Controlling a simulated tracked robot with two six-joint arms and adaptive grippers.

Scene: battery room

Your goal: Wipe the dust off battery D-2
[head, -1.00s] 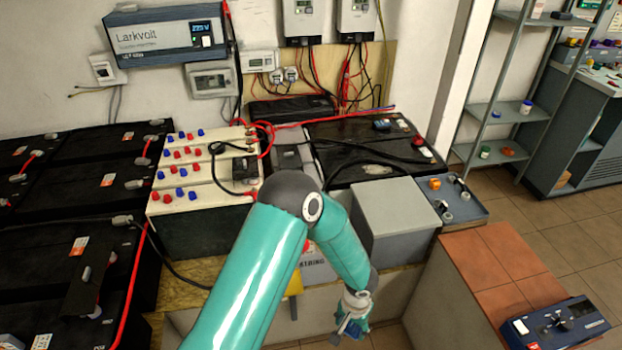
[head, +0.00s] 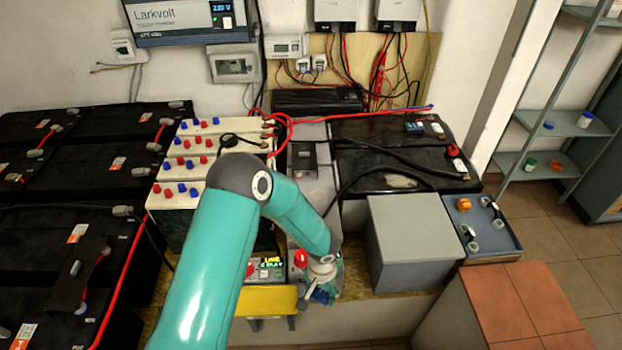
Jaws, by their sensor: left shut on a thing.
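My left gripper (head: 322,282) is at the lower middle of the head view, at the end of the teal arm. It is shut on a small blue thing (head: 319,296), perhaps a cloth; its shape is mostly hidden by the fingers. It is in front of the grey unit with a red knob (head: 300,258). Black batteries lie at the back right; the front one has a pale dusty-looking patch (head: 402,182) on its top. I cannot read a D-2 label on any battery. My right gripper is not in view.
A grey box (head: 415,225) stands right of my gripper, beside a blue-grey tray (head: 482,225) with terminals. Black cables cross the batteries. White-topped batteries (head: 205,160) with red and blue caps stand left. A yellow part (head: 262,302) is just left of the gripper.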

